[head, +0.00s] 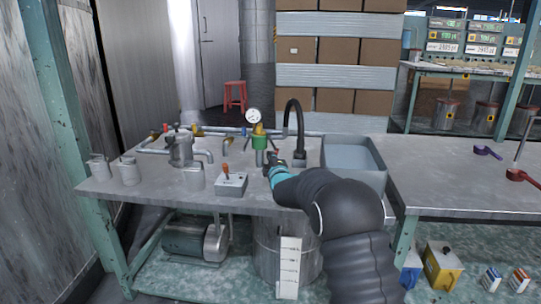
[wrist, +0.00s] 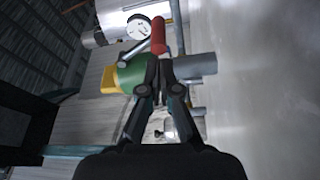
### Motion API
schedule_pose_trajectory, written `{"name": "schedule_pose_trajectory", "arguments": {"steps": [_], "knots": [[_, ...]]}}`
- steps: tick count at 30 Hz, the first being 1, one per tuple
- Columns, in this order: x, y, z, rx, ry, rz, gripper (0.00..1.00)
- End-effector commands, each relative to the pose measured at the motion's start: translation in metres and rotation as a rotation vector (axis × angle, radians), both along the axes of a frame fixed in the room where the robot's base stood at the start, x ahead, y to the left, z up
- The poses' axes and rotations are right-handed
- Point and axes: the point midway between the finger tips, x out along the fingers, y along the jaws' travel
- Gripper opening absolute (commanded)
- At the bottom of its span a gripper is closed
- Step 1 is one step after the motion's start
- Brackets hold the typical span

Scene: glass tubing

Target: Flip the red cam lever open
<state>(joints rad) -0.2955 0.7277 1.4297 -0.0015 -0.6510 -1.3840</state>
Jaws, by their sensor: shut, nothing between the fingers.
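The red lever (wrist: 158,35) shows in the wrist view as a short red grip, just past the tips of my gripper (wrist: 159,66). A green-and-yellow fitting (wrist: 126,75) with a grey pipe stub lies across the view behind the fingers. My fingers are shut and empty; I cannot tell whether they touch the lever. In the head view, my gripper (head: 270,160) is beside the green fitting (head: 260,143), below the round gauge (head: 253,116). The lever is too small and hidden there to make out clearly.
A black curved spout (head: 293,125) and a grey sink (head: 353,158) stand right of the fitting. A box with an orange-red knob (head: 231,184) and metal cups (head: 130,172) are on the bench to the left. The right-hand bench top (head: 440,165) is mostly clear.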

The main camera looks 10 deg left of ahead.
Motion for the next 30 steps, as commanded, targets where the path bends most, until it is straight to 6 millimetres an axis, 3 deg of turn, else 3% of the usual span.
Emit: {"name": "schedule_pose_trajectory", "arguments": {"steps": [6,20,30], "knots": [[0.0114,0.0033,0.0008,0.000,0.000,0.000,0.00],[0.0121,0.0033,0.0006,-0.005,-0.001,0.000,0.00],[0.0121,-0.0026,0.0015,-0.109,0.001,-0.001,0.00]]}}
